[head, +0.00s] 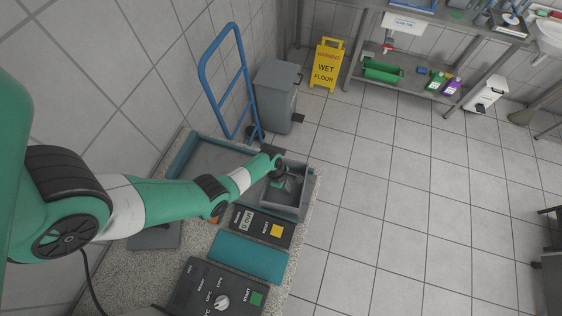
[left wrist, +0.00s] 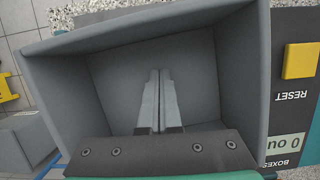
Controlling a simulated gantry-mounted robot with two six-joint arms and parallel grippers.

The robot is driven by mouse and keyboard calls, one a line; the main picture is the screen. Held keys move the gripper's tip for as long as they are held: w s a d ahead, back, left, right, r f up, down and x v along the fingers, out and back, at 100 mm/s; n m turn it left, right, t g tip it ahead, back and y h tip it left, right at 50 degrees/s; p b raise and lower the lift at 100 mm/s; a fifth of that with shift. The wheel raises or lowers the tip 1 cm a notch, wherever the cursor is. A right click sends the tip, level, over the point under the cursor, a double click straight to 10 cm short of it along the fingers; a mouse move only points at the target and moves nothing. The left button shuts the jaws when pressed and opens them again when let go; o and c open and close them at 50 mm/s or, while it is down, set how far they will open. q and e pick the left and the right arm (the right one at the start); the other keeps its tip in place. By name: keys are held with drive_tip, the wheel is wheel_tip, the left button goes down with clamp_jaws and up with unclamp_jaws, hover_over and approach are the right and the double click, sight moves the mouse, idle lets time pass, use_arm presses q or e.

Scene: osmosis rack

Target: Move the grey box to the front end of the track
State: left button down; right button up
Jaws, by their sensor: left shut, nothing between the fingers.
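The grey box (head: 298,211) is an open-topped tray at the right end of the track (head: 207,158), a long grey bed with a teal rim. In the left wrist view the box (left wrist: 245,75) fills most of the picture and looks empty inside. My left gripper (head: 284,186) reaches down into the box. Its two fingers (left wrist: 159,75) lie together, shut, with nothing between them. I cannot tell whether the fingertips touch the box's floor or wall. My arm hides part of the track. My right gripper is not in view.
A panel with a yellow RESET button (head: 277,230) lies beside the box. A teal pad (head: 248,257) and a dial panel (head: 222,302) are nearer. A grey bin (head: 275,95), blue trolley (head: 207,75) and yellow wet-floor sign (head: 326,65) stand beyond.

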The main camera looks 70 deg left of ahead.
use_arm(q)
drive_tip(key=p+v, duration=0.4)
drive_tip(key=v, duration=0.6)
drive_tip(key=shift+s+p, duration=0.2)
drive_tip(key=shift+p, duration=0.15)
